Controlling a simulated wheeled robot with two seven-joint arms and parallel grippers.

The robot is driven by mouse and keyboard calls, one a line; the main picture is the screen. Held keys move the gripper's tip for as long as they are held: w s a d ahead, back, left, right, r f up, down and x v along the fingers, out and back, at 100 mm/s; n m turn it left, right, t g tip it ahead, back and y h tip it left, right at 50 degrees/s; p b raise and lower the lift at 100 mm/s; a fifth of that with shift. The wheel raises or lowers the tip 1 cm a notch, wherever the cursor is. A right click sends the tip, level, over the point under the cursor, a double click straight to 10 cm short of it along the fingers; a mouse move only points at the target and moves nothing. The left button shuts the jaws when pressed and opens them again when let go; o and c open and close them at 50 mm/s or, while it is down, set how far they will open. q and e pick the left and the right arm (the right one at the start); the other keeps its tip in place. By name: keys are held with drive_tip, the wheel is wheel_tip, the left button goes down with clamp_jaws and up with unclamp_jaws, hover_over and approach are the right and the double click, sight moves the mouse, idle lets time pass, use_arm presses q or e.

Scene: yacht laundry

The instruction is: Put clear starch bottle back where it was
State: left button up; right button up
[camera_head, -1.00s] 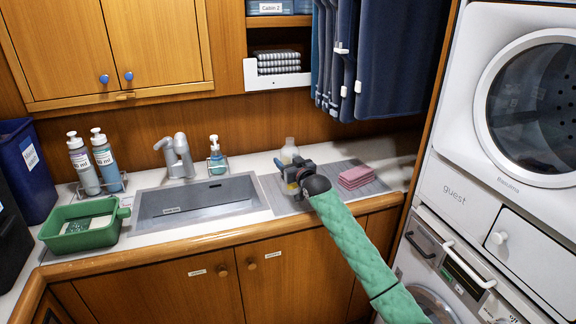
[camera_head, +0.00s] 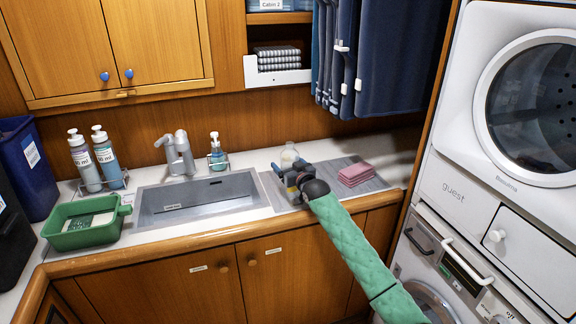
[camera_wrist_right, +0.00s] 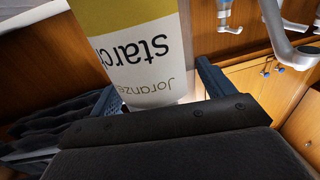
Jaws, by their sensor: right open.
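The starch bottle (camera_head: 289,154), pale with a white and yellow label, stands at the back of the counter, right of the sink. Its label, reading "starch", fills the upper middle of the right wrist view (camera_wrist_right: 145,55). My right gripper (camera_head: 291,168) is open in front of the bottle. In the right wrist view its two blue fingers lie on either side of the bottle; whether they touch it I cannot tell. The gripper hides the bottle's lower part in the head view. My left gripper is not in view.
A grey mat (camera_head: 335,186) with folded pink cloths (camera_head: 355,174) lies beside and under my gripper. The sink (camera_head: 195,203), a faucet (camera_head: 178,155) and a soap bottle (camera_head: 216,152) are to the left. A green tub (camera_head: 84,235) and two bottles stand farther left.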

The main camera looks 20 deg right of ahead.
drive_tip(key=shift+r, duration=0.1)
use_arm(q)
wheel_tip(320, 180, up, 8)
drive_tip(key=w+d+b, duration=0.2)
drive_tip(key=b, duration=0.2)
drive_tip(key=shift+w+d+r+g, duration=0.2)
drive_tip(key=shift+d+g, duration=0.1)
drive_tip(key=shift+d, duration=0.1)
use_arm(e)
drive_tip(key=v, duration=1.2)
